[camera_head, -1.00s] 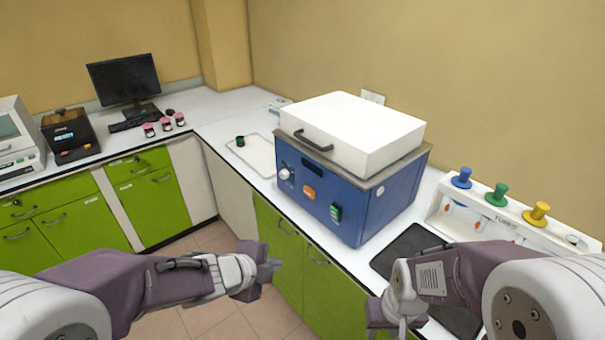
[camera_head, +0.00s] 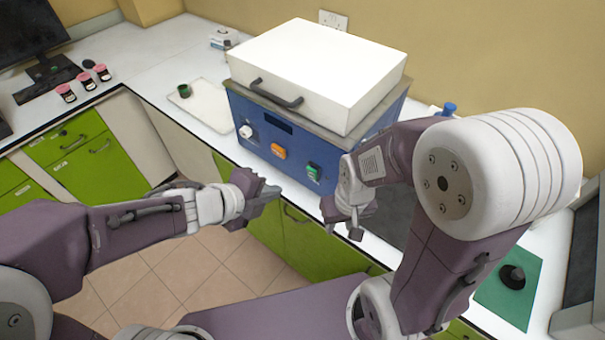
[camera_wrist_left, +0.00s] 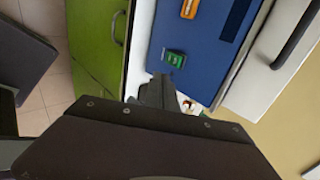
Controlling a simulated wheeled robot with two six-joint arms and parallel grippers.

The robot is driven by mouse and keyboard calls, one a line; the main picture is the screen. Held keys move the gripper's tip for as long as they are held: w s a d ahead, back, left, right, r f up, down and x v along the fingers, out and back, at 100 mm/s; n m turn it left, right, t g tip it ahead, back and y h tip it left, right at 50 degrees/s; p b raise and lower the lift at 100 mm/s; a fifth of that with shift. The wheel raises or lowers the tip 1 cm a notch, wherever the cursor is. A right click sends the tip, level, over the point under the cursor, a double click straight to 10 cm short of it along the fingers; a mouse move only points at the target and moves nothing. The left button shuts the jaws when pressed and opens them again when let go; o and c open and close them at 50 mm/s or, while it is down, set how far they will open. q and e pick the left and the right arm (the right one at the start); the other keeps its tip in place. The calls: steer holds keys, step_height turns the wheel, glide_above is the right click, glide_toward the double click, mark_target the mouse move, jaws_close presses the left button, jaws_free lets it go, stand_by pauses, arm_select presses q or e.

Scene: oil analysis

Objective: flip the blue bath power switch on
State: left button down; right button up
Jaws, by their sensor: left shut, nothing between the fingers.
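The blue bath (camera_head: 262,148) stands on the white counter under a white lid (camera_head: 315,75). Its front has a white knob, a dark display, an orange switch (camera_head: 278,151) and a green switch (camera_head: 313,171). My left gripper (camera_head: 270,192) is shut and empty, in front of and below the bath's front panel. In the left wrist view its fingertips (camera_wrist_left: 158,88) lie close to the green switch (camera_wrist_left: 174,58); contact cannot be told. The orange switch also shows there (camera_wrist_left: 189,8). My right gripper (camera_head: 342,222) is right of the left one, before the bath's right corner; its opening is unclear.
A white tray (camera_head: 208,110) with a small dark green item is left of the bath. Several red-capped jars (camera_head: 84,81) stand by the monitor. A green mat (camera_head: 498,300) with a black item lies at the right. Green cabinets are below the counter; floor space is open.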

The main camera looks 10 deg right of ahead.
arm_select(q)
steer(key=p, duration=0.2)
glide_toward(311, 175)
steer(key=x, duration=0.5)
steer(key=shift+d+f, duration=0.1)
steer(key=shift+f, duration=0.05)
steer(key=shift+w, duration=0.1)
